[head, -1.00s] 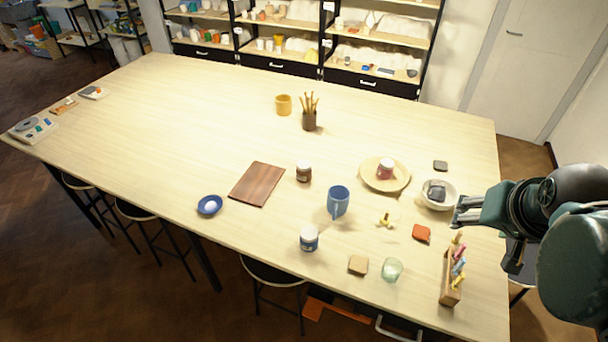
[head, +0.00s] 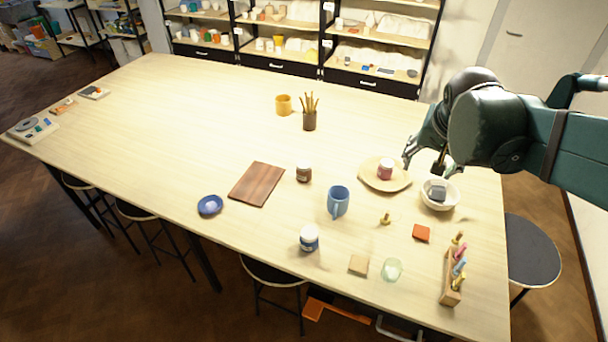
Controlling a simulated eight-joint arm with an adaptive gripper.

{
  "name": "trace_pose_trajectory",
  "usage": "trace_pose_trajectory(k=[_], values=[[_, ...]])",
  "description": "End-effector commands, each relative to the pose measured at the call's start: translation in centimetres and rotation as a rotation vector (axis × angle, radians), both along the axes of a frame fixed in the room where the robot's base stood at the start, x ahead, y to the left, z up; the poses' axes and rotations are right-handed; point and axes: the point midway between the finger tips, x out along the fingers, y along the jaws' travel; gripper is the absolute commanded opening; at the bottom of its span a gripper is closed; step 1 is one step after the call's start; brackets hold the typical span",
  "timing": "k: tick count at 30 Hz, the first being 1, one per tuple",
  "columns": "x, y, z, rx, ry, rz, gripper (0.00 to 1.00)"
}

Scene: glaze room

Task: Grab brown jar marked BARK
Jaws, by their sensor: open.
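My gripper (head: 429,168) is open and empty. It hangs above the table's right part, over the area of the white bowl and the round plate, well to the right of the brown jar.
A blue mug (head: 338,201) stands right of the brown jar. The plate (head: 370,183) and white bowl (head: 453,197) lie near my gripper. The brown board (head: 246,190) is left of the jar. A yellow mug (head: 283,104) and brush pot (head: 309,122) stand behind. The left table is mostly clear.

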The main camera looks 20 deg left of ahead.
Motion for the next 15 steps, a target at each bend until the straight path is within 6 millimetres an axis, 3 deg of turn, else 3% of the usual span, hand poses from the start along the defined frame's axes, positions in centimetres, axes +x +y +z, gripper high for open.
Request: trace_pose_trajectory(k=[15], values=[[6.5,9.5,-3.3,-0.003,0.038,-0.035,0.55]])
